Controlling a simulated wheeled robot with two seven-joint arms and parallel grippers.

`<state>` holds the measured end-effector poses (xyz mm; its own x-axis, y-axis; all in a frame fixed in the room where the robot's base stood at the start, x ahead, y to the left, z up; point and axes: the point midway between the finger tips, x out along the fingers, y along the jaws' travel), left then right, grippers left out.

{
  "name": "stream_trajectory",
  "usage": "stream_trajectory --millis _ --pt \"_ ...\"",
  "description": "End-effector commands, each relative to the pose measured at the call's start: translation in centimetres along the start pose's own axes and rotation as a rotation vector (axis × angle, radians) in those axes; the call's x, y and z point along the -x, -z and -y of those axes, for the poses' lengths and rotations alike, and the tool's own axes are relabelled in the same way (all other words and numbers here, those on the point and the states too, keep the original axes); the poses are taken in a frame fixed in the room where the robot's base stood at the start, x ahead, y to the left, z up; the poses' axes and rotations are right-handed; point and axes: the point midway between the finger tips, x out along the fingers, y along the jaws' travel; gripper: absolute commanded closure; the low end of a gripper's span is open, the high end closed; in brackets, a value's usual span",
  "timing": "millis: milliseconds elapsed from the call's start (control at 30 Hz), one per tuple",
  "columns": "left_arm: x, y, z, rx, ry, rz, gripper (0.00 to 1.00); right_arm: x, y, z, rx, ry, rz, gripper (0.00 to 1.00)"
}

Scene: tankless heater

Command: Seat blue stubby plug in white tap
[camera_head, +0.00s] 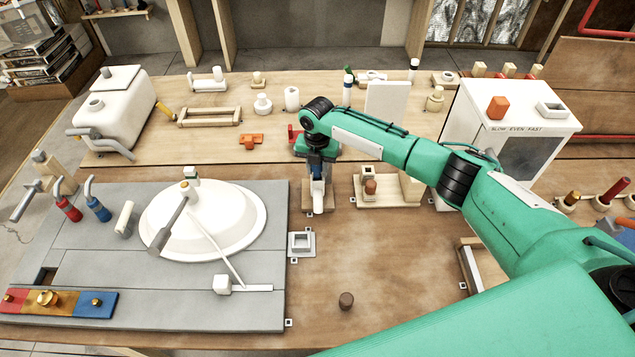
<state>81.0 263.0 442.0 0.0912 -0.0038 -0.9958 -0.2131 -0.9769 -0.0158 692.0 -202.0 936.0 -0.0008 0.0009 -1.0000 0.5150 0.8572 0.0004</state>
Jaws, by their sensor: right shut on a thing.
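My right gripper (317,172) points down near the middle of the bench, shut on a small blue thing that fits the blue stubby plug; my fingers hide most of it. A narrow white upright piece (318,192), possibly the white tap, stands directly below, in front of a wooden block. I cannot tell whether the blue thing touches it or sits in it. My left gripper is not in view.
A white dome (232,232) on a grey panel lies left of the gripper. A small square white socket (301,243) is in front, and a wooden fixture (385,190) is close on the right. A brown knob (345,300) stands on mostly clear wood.

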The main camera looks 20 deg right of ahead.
Motion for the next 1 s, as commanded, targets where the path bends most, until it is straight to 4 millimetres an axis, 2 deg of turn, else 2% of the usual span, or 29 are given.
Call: stream_trajectory --millis 1000 --pt "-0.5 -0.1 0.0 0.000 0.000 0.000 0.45 -0.9 0.0 0.0 0.000 0.000 0.000 1.00"
